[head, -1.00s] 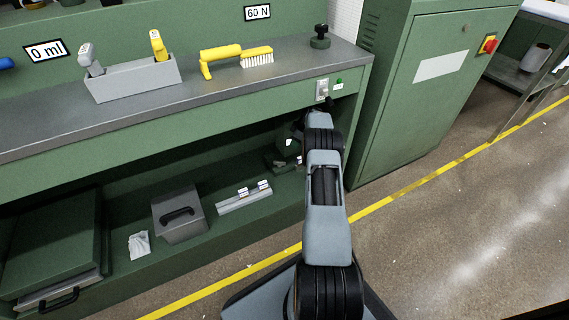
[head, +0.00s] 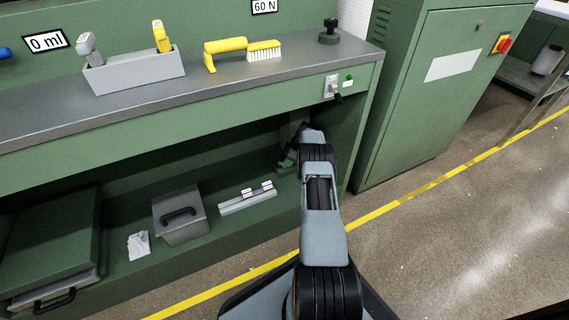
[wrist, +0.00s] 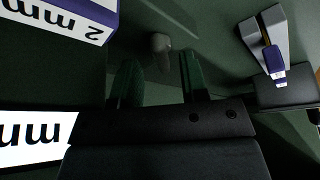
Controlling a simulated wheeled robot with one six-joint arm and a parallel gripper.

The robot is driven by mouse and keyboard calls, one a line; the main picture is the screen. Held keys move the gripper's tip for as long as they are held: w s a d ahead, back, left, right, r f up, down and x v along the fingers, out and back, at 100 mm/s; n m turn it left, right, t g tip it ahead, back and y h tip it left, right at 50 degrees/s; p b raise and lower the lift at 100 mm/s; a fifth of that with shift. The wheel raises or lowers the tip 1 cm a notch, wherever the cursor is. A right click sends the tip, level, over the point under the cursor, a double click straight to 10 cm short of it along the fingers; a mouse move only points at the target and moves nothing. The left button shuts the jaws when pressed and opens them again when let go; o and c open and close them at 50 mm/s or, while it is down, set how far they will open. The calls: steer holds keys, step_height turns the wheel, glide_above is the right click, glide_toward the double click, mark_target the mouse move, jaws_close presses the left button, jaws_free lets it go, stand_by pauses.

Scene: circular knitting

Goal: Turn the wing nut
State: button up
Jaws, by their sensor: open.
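My gripper (wrist: 159,70) shows in the wrist view with its two dark green fingers apart and nothing held between them. A small grey rounded piece (wrist: 160,43), seemingly the wing nut, is ahead of the gap between the fingertips. Its wings cannot be made out, and I cannot tell how far off it is.
A block labelled "2 mm" (wrist: 60,18) is at upper left in the wrist view, and a grey and blue part (wrist: 268,45) at upper right. On the lower shelf are a grey box (head: 180,215) and a rail (head: 247,201). The bench top (head: 110,107) hangs above.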

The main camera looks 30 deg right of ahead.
steer(key=shift+x, duration=1)
steer(key=shift+a, duration=0.1)
jaws_close()
